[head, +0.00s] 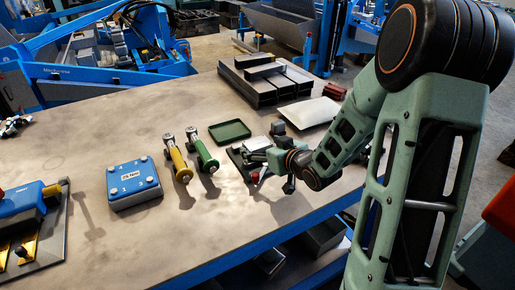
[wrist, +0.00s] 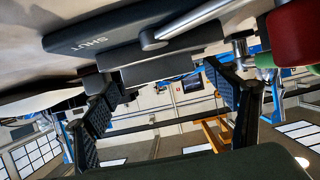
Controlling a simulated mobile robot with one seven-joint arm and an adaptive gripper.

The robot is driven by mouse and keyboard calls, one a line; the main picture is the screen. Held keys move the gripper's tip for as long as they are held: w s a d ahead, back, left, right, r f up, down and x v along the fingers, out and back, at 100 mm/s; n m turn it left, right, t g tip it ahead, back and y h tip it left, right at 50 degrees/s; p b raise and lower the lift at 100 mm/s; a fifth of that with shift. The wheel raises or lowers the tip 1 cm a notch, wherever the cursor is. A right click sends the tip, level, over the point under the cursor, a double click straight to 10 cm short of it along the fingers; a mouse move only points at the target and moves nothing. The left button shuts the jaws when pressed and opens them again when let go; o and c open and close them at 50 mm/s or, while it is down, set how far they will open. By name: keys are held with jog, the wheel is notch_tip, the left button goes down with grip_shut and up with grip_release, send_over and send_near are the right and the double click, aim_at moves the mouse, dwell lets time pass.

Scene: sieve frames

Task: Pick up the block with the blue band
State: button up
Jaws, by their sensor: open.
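No blue band can be made out on any block in either view. In the head view, my gripper (head: 282,168) is low over the table's right part, beside a dark fixture (head: 238,160) and a small red piece (head: 256,177). In the wrist view, my gripper (wrist: 165,80) is open, its two dark padded fingers spread wide. A plain dark grey block-like piece (wrist: 150,72) shows near the fingertips; whether it lies between them or beyond them I cannot tell. A dark piece marked SHUT (wrist: 100,36) is above it. My arm hides part of the table.
A green tray (head: 230,131), a yellow-handled tool (head: 179,165), a green-handled tool (head: 205,155) and a blue box (head: 135,184) lie to the left. A black rack (head: 265,85) and a white pad (head: 312,113) are behind.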

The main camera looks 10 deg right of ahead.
aim_at(259, 144)
jog(key=shift+x, duration=1.55)
jog(key=shift+c, duration=0.2)
jog(key=c, duration=1.5)
jog(key=shift+c, duration=0.9)
jog(key=shift+r, duration=0.1)
